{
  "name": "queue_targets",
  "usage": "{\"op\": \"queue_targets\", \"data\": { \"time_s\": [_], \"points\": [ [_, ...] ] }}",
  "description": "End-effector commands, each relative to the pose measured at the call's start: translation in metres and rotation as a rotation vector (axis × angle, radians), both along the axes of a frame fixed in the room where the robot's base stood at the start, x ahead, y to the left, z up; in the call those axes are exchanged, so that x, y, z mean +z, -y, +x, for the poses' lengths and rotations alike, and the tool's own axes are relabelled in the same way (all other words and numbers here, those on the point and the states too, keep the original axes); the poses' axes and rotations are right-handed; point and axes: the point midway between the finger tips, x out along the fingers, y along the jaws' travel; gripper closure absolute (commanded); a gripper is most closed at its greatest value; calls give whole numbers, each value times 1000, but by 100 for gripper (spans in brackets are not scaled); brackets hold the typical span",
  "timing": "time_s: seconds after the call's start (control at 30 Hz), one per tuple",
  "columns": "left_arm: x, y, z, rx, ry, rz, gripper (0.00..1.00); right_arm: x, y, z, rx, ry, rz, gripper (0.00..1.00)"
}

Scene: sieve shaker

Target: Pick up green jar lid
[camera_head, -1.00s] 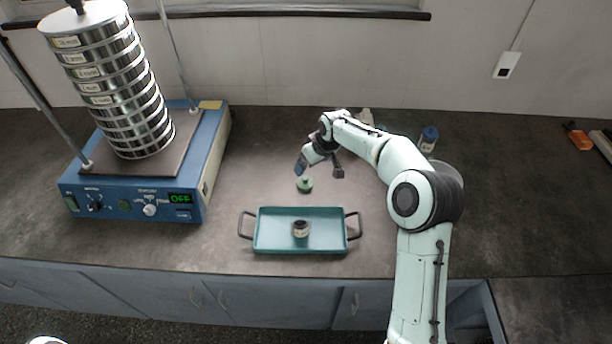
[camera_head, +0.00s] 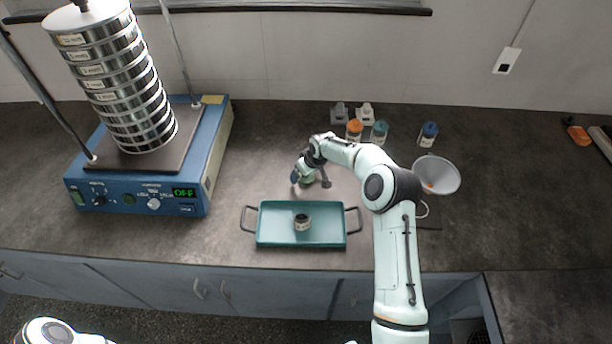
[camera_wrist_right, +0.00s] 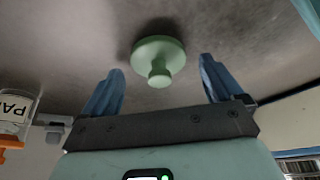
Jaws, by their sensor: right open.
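The green jar lid (camera_wrist_right: 158,56) lies on the dark counter, knob facing my camera, in the right wrist view. In the head view the lid (camera_head: 308,179) is mostly hidden by my right gripper (camera_head: 310,180). In the right wrist view my right gripper (camera_wrist_right: 158,85) is open, one blue finger on each side of the lid, with gaps to both. It holds nothing. My left gripper is not in view.
A teal tray (camera_head: 275,239) with a small open jar (camera_head: 302,222) stands just in front of the lid. The sieve shaker (camera_head: 140,190) is at left.

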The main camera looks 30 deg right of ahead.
Motion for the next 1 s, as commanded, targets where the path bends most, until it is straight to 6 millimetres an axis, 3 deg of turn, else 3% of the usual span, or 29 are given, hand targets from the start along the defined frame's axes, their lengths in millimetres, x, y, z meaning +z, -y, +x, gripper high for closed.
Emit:
{"op": "queue_targets", "data": {
  "time_s": [0.2, 0.4, 0.77, 0.87, 1.0],
  "points": [
    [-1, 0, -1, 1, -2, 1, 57, -2, 0, -1, 0, -1, -1, 6],
    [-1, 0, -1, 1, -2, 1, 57, -2, 0, -1, 0, -1, 0, 66],
    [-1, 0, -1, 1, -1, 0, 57, 5, 0, 0, 0, 1, -1, 66],
    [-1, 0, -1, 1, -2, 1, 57, 18, 0, 0, 0, 3, -2, 66],
    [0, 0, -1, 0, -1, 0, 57, 52, 1, 1, -1, 7, -3, 66]
  ]
}}
